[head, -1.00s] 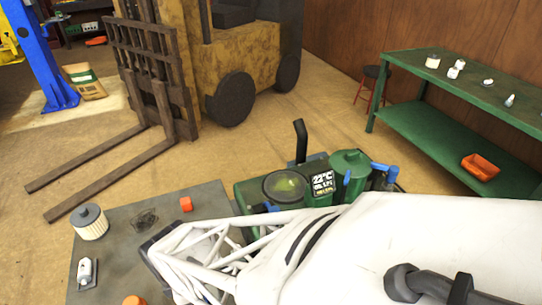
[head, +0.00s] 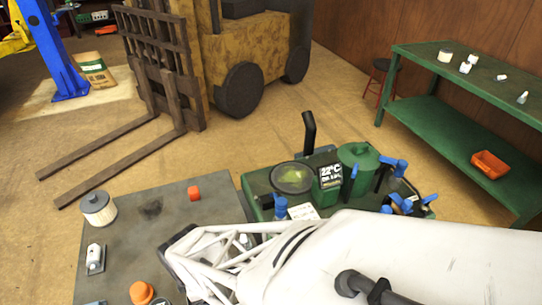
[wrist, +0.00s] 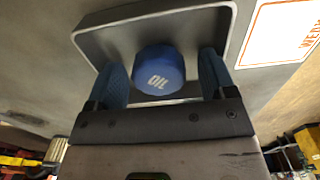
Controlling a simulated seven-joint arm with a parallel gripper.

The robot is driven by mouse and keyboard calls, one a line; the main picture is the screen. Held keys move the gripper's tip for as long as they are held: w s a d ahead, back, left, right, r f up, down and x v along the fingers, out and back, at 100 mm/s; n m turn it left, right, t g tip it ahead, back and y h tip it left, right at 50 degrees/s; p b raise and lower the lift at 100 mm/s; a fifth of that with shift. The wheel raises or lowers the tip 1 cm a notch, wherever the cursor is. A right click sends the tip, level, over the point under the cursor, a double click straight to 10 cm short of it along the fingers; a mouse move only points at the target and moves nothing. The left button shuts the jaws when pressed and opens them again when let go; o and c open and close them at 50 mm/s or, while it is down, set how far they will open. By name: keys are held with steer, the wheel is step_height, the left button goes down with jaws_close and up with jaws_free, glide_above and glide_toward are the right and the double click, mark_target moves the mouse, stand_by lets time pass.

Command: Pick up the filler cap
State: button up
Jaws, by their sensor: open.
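A blue round cap marked OIL (wrist: 158,73), which I take as the filler cap, shows in the wrist view inside a shallow grey tray (wrist: 97,38). My gripper (wrist: 163,60) is open, with one blue finger on each side of the cap. Narrow gaps show between the cap and both fingers, with the wider one at the right. Whether the fingertips reach down beside the cap is hard to tell. In the head view my white arm hides the cap and the fingers.
A white sign (wrist: 283,33) lies right of the tray.

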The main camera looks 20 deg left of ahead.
steer(key=c, duration=1)
steer(key=shift+r, duration=0.1)
steer(key=shift+r, duration=4.95)
steer(key=shift+w, duration=0.1)
